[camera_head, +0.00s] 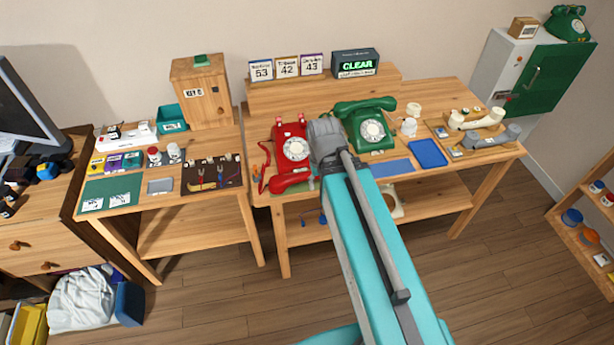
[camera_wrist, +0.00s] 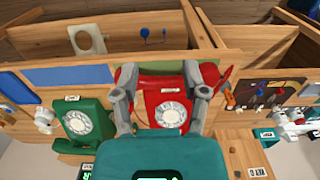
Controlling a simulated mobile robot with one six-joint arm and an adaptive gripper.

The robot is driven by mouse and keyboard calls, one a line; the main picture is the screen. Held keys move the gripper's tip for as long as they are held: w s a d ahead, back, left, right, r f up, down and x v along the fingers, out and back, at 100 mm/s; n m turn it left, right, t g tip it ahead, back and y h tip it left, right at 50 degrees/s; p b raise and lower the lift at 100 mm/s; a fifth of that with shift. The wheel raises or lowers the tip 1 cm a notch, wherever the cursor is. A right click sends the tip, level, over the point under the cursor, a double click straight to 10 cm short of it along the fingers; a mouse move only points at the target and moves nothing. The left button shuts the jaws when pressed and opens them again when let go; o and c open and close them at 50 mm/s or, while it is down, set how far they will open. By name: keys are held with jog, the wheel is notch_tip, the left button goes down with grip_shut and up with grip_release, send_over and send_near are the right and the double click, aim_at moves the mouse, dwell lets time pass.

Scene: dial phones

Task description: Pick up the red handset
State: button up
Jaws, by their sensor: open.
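The red dial phone (camera_head: 292,146) stands on the right-hand wooden table, its dial facing up. The red handset (camera_head: 288,181) lies off its cradle at the table's front edge, on a green mat. Part of it is hidden by my arm in the head view. In the wrist view, the handset's red ends (camera_wrist: 210,75) show beside my fingers, with the phone body (camera_wrist: 170,108) between them. My gripper (camera_wrist: 160,82) is open and empty over the phone's front. In the head view my gripper (camera_head: 322,150) is just right of the red phone, its fingertips unclear.
A green dial phone (camera_head: 368,125) with its handset on top stands close on the right. Blue mats (camera_head: 428,153) and a tray with cream and grey handset parts (camera_head: 480,130) lie farther right. Boxes and number cards (camera_head: 287,67) stand behind. The left table (camera_head: 150,215) holds small tools.

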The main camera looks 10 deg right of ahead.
jog(key=o, duration=0.4)
jog(key=shift+w, duration=0.1)
jog(key=m+b, duration=0.1)
jog(key=m, duration=1.7)
send_over(306, 174)
jog(key=shift+f, duration=0.75)
notch_tip(306, 174, down, 9)
jog(key=b, duration=0.9)
jog(key=shift+r, duration=0.2)
jog(key=shift+f, duration=0.1)
jog(key=shift+f+b, duration=2.5)
jog(key=shift+b, duration=0.15)
